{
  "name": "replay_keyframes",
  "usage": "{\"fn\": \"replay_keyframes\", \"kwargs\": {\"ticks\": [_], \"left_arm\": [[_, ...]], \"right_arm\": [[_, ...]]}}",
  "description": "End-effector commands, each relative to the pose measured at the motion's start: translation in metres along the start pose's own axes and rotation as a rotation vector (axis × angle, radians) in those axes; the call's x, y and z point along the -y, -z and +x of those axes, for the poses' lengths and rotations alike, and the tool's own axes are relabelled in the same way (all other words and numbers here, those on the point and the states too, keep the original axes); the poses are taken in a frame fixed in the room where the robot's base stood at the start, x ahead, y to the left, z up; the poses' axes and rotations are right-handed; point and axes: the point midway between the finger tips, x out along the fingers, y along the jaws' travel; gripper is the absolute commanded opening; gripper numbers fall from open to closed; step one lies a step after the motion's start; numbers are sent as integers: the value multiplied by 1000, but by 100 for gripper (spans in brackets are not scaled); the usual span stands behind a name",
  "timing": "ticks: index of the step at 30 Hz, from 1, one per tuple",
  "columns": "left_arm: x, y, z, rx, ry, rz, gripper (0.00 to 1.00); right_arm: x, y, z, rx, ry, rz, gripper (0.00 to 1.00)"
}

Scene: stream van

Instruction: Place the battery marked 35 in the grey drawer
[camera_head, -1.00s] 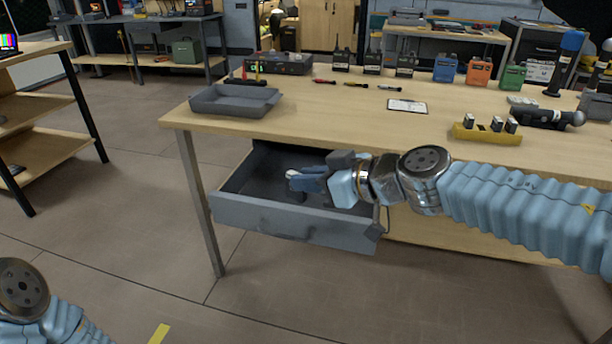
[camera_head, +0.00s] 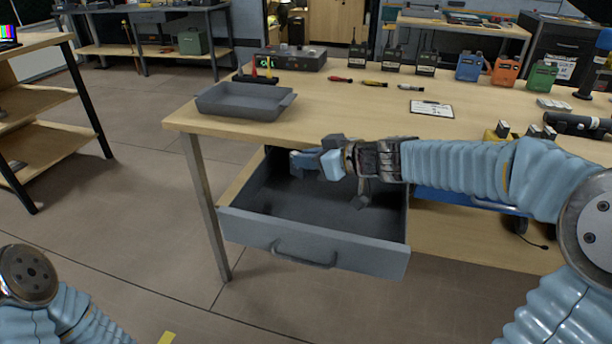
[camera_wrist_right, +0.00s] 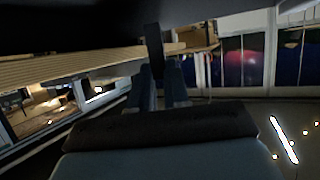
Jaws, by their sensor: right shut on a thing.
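The grey drawer (camera_head: 315,248) is pulled out from under the workbench, and the floor that shows inside is bare. My right gripper (camera_head: 300,161) is over its back left part, near the bench edge. In the right wrist view, the gripper (camera_wrist_right: 160,88) is shut on a dark block (camera_wrist_right: 153,42). The block hardly shows in the head view and no number can be read on it. Batteries stand in a yellow holder (camera_head: 490,135) on the bench, partly hidden by my right arm. My left gripper is out of view; only part of that arm shows at lower left.
The workbench top (camera_head: 330,110) overhangs the back of the drawer. A grey tray (camera_head: 245,103) sits at its left end. Open floor lies left of and before the drawer.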

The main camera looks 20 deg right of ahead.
Motion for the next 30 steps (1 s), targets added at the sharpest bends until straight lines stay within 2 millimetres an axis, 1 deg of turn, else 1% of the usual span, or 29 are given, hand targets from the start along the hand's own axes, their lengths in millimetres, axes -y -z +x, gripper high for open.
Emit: {"fn": "replay_keyframes", "kwargs": {"ticks": [1,3,6,11,15,18,25,29,30], "left_arm": [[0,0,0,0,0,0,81],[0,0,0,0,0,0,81],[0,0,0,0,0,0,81],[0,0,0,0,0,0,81],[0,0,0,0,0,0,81],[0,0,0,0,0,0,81],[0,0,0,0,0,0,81],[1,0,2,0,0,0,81],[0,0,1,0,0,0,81]], "right_arm": [[-5,-7,9,8,-3,1,0],[-11,-15,20,7,-3,1,0],[-17,-22,31,3,-3,1,0],[-22,-28,40,1,-2,0,0],[-22,-48,49,2,0,3,0],[-22,-55,52,-2,-2,2,0],[-22,-55,52,-5,-2,1,0],[-22,-59,53,-4,-3,2,0],[-22,-58,53,-4,-2,2,22]]}}
